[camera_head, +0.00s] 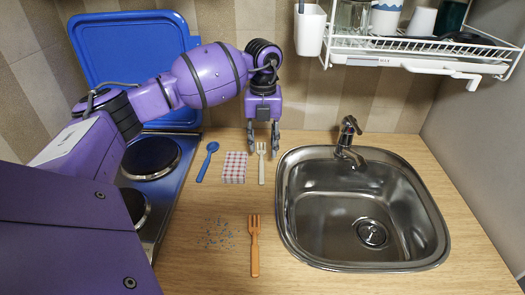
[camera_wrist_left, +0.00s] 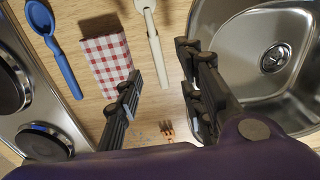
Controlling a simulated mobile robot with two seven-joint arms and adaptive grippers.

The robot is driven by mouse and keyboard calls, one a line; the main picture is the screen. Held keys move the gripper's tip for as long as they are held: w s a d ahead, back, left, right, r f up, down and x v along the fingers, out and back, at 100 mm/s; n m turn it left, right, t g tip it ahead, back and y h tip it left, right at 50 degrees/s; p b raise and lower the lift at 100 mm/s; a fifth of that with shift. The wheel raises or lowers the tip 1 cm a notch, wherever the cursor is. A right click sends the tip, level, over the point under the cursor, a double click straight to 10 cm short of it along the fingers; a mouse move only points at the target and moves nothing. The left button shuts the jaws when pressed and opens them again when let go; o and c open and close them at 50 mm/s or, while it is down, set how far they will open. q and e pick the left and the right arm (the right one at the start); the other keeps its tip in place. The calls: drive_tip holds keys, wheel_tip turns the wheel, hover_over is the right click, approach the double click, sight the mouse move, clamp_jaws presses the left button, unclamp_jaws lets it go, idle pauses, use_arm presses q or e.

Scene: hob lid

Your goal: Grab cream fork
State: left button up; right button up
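The cream fork (camera_head: 261,165) lies on the wooden counter between the checkered cloth and the sink, its tines toward the back wall. In the left wrist view its handle (camera_wrist_left: 157,45) shows between my finger tips, and its head is partly cut off at the top edge. My left gripper (camera_head: 262,145) points down over the fork's head end, open, with one finger on each side and nothing held. It also shows open in the left wrist view (camera_wrist_left: 158,65). The exact height above the fork is hard to tell. My right gripper is not in view.
A red-and-white checkered cloth (camera_head: 234,167) and a blue spoon (camera_head: 207,160) lie left of the fork. An orange fork (camera_head: 254,245) lies nearer the front beside blue crumbs (camera_head: 216,233). The sink (camera_head: 290,215) is close on the right; the hob (camera_head: 165,190) with raised blue lid (camera_head: 130,50) is left.

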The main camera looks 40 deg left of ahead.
sight(262, 168)
use_arm(q)
drive_tip(key=shift+s+d+f, duration=0.1)
drive_tip(key=shift+s+f, duration=0.05)
drive_tip(key=shift+f, duration=0.7)
drive_tip(key=shift+s+f, duration=0.15)
drive_tip(key=shift+f, duration=0.65)
wheel_tip(262, 168, down, 4)
drive_tip(key=shift+s+f+p, duration=0.1)
drive_tip(key=shift+f+p, duration=0.05)
drive_tip(key=shift+p, duration=0.35)
clamp_jaws()
